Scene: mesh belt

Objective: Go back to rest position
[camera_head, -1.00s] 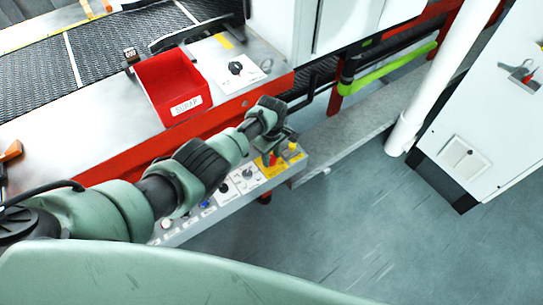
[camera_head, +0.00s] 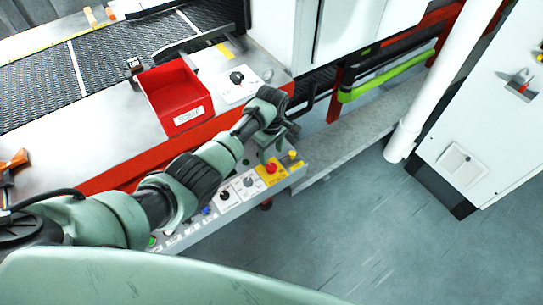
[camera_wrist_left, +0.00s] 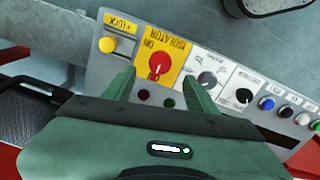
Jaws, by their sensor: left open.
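My left arm reaches in from the left in the head view, and its gripper (camera_head: 272,148) hangs over the edge of the control panel (camera_head: 236,202). In the left wrist view the two green fingers (camera_wrist_left: 160,88) stand apart with nothing between them. Beyond the fingertips is a red rotary isolator switch (camera_wrist_left: 159,64) on a yellow plate, which also shows in the head view (camera_head: 271,167). A yellow button (camera_wrist_left: 106,45) lies left of it in the wrist view. I cannot tell the exact gap between fingers and panel. My right gripper is not in view.
A red scrap bin (camera_head: 175,97) stands on the metal ledge beside the mesh belt (camera_head: 105,62). A white cabinet (camera_head: 480,130) and a white pipe (camera_head: 440,85) stand at the right. The grey floor (camera_head: 350,240) between is clear.

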